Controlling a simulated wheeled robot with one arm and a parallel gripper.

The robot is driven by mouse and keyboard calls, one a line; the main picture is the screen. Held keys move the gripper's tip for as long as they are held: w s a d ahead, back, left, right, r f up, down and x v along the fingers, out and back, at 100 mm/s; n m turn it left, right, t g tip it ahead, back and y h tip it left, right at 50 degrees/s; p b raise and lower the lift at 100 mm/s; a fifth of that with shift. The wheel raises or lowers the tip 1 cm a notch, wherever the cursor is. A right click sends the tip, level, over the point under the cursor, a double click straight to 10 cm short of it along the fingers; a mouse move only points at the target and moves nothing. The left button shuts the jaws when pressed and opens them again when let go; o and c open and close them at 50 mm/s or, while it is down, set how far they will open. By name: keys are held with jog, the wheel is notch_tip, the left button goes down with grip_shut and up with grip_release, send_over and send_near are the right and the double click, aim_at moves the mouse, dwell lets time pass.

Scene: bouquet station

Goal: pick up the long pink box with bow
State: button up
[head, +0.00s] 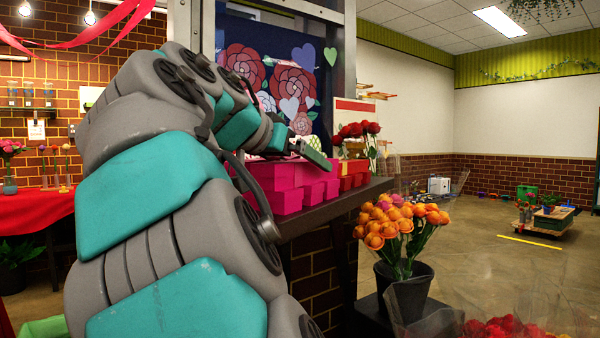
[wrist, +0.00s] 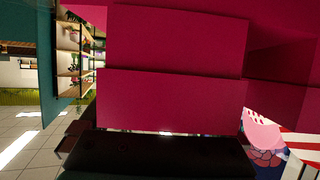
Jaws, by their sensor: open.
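Several pink boxes (head: 285,200) stand stacked on the dark counter at mid-picture in the head view. My gripper (head: 316,156) is above and close to these boxes, partly covered by my arm; the gap between its fingers is hard to see. In the wrist view, plain pink box faces (wrist: 170,102) fill the middle, very close to the camera. I cannot make out a bow in either view, so I cannot tell which box is the long one with the bow. No held thing shows at the gripper.
The dark counter edge (head: 340,208) runs below the boxes. Red boxes (head: 352,178) and red roses (head: 358,130) stand to their right. A black bucket of orange flowers (head: 403,290) stands in front of the counter. Open floor (head: 500,250) lies at the right.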

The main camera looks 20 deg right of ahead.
grip_shut()
dwell(0.8)
jog(key=shift+r, duration=0.15)
